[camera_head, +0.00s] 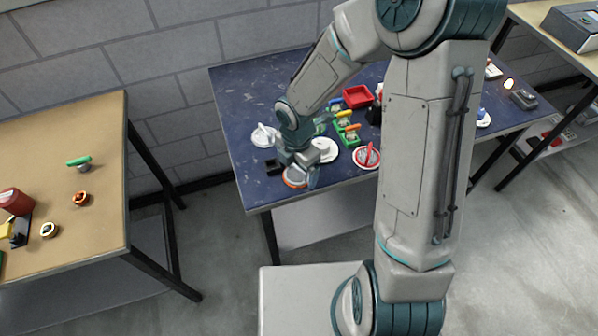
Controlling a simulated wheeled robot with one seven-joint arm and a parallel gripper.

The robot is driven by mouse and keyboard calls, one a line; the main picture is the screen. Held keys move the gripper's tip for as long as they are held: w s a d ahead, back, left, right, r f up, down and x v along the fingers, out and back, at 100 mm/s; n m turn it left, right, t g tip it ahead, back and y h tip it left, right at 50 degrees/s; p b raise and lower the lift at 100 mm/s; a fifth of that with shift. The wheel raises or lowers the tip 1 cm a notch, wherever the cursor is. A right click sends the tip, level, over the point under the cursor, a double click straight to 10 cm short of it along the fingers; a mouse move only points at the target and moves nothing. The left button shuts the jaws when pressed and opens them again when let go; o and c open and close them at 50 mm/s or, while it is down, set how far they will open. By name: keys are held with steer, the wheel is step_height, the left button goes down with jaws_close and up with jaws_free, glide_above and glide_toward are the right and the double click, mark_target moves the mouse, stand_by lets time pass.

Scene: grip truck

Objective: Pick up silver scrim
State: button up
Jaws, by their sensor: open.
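My gripper (299,178) is open and points down over the near left part of the dark blue table. Below it is a round disc with an orange-red rim (292,183), partly hidden by the gripper. A pale silver-white disc with an upright handle (263,136) lies just behind and left of the gripper. Another whitish disc (328,153) lies just right of the gripper, partly covered by it. I cannot tell for sure which disc is the silver scrim, nor whether the fingers touch the disc below.
A red-and-white disc (367,156), small green bins (352,138) and a red bin (357,96) are to the right. A small black block (272,167) sits left of the gripper. My arm hides the table's middle. A tan table (60,130) stands left.

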steer(key=c, duration=1.1)
steer(key=shift+r, duration=0.1)
